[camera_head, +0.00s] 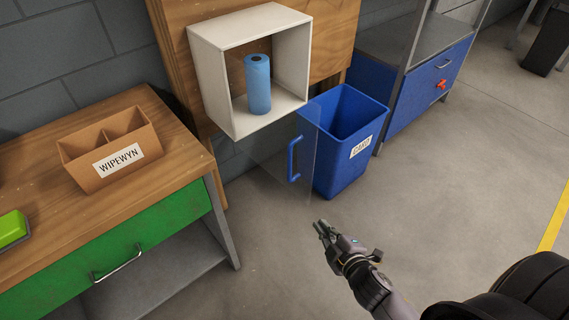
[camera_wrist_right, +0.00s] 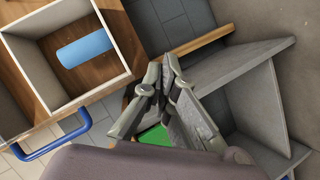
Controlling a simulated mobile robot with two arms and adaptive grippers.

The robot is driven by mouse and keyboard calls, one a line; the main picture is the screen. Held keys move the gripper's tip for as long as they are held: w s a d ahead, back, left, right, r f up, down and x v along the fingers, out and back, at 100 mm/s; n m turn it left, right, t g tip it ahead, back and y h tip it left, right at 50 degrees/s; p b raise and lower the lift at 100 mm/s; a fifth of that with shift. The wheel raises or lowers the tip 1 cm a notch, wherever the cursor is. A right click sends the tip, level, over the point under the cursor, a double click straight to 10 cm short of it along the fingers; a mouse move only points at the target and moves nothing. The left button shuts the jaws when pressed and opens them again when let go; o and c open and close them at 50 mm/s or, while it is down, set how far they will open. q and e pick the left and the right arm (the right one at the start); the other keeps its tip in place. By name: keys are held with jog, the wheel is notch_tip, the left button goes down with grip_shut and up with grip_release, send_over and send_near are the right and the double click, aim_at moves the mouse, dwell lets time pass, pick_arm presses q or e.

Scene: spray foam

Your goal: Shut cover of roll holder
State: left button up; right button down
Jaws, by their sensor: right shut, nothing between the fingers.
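The roll holder (camera_head: 235,36) is a white open-fronted box mounted on a wooden panel, with a blue roll (camera_head: 257,86) standing inside. Its cover (camera_head: 310,140) is a clear panel with a blue handle (camera_head: 293,158); it stands open, below and in front of the box, near its right side. The wrist view shows the box (camera_wrist_right: 113,83), the roll (camera_wrist_right: 84,48) and the blue handle (camera_wrist_right: 56,146) at left. My right gripper (camera_head: 322,227) is shut and empty, below and right of the handle, apart from it; its fingers (camera_wrist_right: 160,68) show in the wrist view. My left gripper is not in view.
A blue bin (camera_head: 345,178) stands just behind and right of the cover. The floor (camera_head: 440,190) around my right gripper is clear.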

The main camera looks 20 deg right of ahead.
jog(key=a+r+n+t+y+p, duration=0.1)
jog(key=a+r+n+y+p, duration=0.1)
jog(key=a+r+n+y, duration=0.3)
jog(key=r+n+y+p, duration=0.1)
jog(key=r+n, duration=0.2)
jog(key=r, duration=0.5)
jog(key=a+r+n+t+y+p, duration=0.1)
jog(key=a+r+n+y+p, duration=0.1)
jog(key=a+r+n+y, duration=0.3)
jog(key=w+a+m+h+p, duration=0.1)
jog(key=w+a+h+p, duration=0.15)
jog(key=w, duration=0.55)
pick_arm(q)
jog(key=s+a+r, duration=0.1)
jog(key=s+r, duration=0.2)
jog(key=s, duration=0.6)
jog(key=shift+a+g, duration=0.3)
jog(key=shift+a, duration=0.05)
pick_arm(e)
jog(key=d, duration=0.2)
jog(key=s+d, duration=0.1)
jog(key=d, duration=0.1)
jog(key=shift+r, duration=0.25)
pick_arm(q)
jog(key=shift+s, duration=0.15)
